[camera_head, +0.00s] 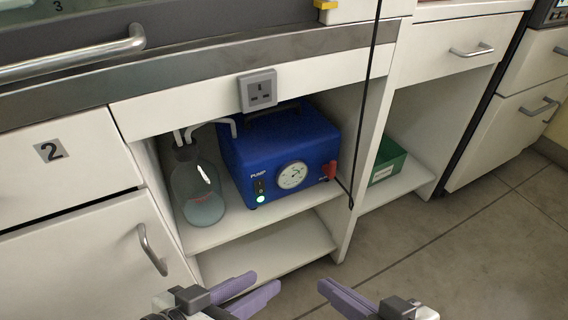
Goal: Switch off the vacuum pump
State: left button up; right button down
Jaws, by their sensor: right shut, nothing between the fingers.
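The vacuum pump (285,150) is a blue box marked PUMP on the upper shelf of the open bay under the bench. Its front has a round white gauge (292,175), a small dark switch (259,186) at the left, a lit green lamp (261,199) below that, and a red part (329,170) at the right edge. My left gripper (266,280) is at the bottom, its purple fingers slightly apart, empty. My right gripper (325,283) is at the bottom right of it, shut and empty. Both are in front of and below the pump, apart from it.
A glass flask (197,185) with tubing stands left of the pump. A grey socket (258,91) is on the panel above. A dark cable (369,90) hangs across the bay's right side. A green box (386,160) sits in the neighbouring bay. The lower shelf (265,255) is empty.

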aim_at(260, 187)
jog(key=u, duration=1.35)
jog(key=k, duration=0.45)
jog(key=z, duration=0.5)
